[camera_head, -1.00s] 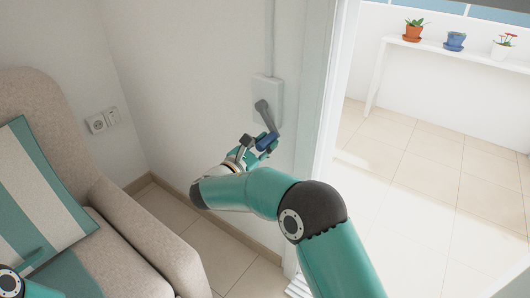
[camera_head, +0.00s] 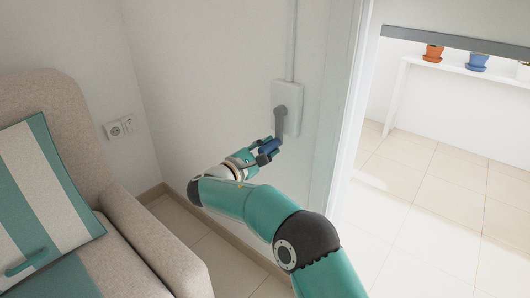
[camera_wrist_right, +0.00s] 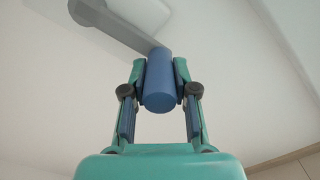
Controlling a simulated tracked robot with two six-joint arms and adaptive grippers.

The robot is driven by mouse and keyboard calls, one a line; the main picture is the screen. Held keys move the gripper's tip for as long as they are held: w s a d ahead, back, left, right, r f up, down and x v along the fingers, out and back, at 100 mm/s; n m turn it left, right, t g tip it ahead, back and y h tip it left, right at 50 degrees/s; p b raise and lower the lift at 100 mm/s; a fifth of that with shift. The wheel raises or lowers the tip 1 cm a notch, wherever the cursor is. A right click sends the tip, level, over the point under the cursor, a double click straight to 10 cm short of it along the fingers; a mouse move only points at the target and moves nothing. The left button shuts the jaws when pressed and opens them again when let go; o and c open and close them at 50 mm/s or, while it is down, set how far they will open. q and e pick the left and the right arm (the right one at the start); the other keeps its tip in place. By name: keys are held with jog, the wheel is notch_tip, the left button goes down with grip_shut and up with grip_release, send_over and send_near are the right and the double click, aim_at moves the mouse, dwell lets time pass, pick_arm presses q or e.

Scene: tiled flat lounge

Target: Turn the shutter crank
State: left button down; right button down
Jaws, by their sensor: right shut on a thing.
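The shutter crank has a grey arm (camera_head: 280,122) on a white wall box (camera_head: 293,97), and its arm hangs nearly straight down. Its blue handle (camera_head: 268,147) is at the lower end. My right gripper (camera_head: 265,153) is shut on the handle, coming from the lower left. In the right wrist view the blue handle (camera_wrist_right: 160,82) sits between both fingers, with the grey arm (camera_wrist_right: 122,28) running to the upper left. The shutter's grey bottom bar (camera_head: 455,43) crosses the upper doorway. My left gripper is out of view.
A beige armchair (camera_head: 150,235) with a striped cushion (camera_head: 45,190) stands at the left. A wall socket (camera_head: 115,129) is behind it. Beyond the doorway, a white shelf (camera_head: 470,69) holds flowerpots. The tiled floor (camera_head: 430,205) there is clear.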

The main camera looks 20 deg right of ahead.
jog(key=shift+d+r, duration=0.1)
jog(key=shift+d, duration=0.05)
jog(key=c, duration=0.9)
grip_release()
jog(key=shift+a, duration=0.25)
jog(key=v, duration=1.1)
jog(key=shift+s+a+f, duration=0.2)
jog(key=shift+s+f, duration=0.05)
